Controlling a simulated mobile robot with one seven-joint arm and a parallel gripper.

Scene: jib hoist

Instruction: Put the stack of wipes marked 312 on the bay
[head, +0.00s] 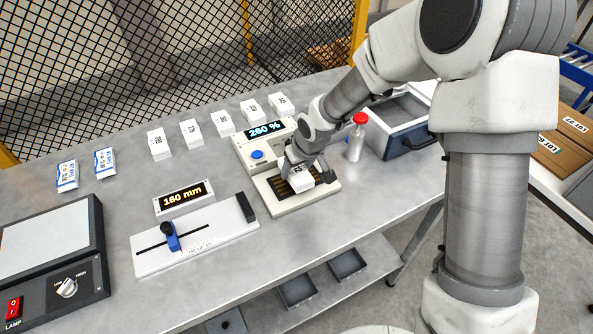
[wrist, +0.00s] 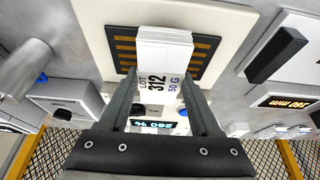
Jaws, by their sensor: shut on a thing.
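My gripper (head: 306,172) is shut on a white stack of wipes (wrist: 163,55), with one finger on each side of it. Its label reads LOT 312, 50 G in the wrist view. The stack also shows in the head view (head: 301,183), partly hidden by the gripper. It is over the dark pad with orange stripes (wrist: 205,47) on a cream instrument (head: 287,210), whose display reads 260 %. Whether the stack rests on the pad or hangs just above it, I cannot tell. No part in view is plainly labelled as the bay.
Several white stacks (head: 159,145) stand in a row behind. Two blue-white packets (head: 105,162) lie at left. A red-capped bottle (head: 356,139) and a grey open drawer box (head: 405,125) are close to the right. A 160 mm slide gauge (head: 195,240) lies left of the instrument.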

